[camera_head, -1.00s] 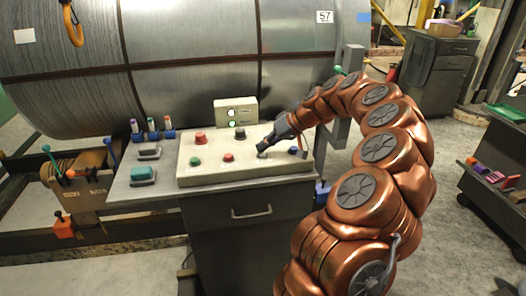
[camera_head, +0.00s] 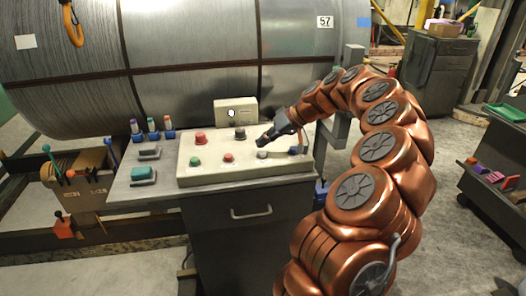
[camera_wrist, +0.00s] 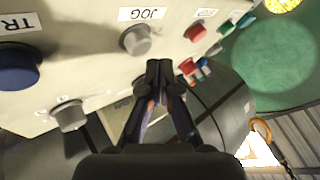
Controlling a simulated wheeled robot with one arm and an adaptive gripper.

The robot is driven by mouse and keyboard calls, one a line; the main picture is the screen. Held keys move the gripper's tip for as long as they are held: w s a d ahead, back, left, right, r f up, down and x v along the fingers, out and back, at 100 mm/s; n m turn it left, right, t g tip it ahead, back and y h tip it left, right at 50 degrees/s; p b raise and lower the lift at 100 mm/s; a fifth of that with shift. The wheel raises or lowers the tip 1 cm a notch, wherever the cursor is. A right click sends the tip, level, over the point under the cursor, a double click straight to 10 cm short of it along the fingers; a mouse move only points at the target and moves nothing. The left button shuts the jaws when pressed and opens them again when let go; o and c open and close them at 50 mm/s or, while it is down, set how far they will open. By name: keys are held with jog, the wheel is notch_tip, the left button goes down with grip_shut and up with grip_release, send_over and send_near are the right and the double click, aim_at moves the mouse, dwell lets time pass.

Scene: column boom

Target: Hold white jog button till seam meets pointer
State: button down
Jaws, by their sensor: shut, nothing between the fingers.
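The pale jog button (camera_head: 262,154) is on the cream control panel (camera_head: 215,180), just below my gripper in the head view. In the wrist view the button (camera_wrist: 136,40) looks grey-white, under the JOG label (camera_wrist: 142,13). My gripper (camera_head: 264,142) is shut and empty, a little above the panel and apart from the button. In the wrist view its fingertips (camera_wrist: 159,66) lie to the lower right of the button. The large grey drum (camera_head: 190,35) behind the panel has a dark lengthwise band (camera_head: 190,68), possibly the seam. I cannot pick out the pointer.
Nearby are a red button (camera_head: 201,138), a dark button (camera_head: 240,133), a green button (camera_head: 195,161) and a smaller red button (camera_head: 228,157). A lamp box (camera_head: 245,113) stands behind the panel with a white lamp. Several markers (camera_head: 152,129) stand left.

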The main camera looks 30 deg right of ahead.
aim_at(264, 151)
jog(key=shift+r, duration=0.1)
jog(key=shift+r+p, duration=0.55)
jog(key=shift+r, duration=1.95)
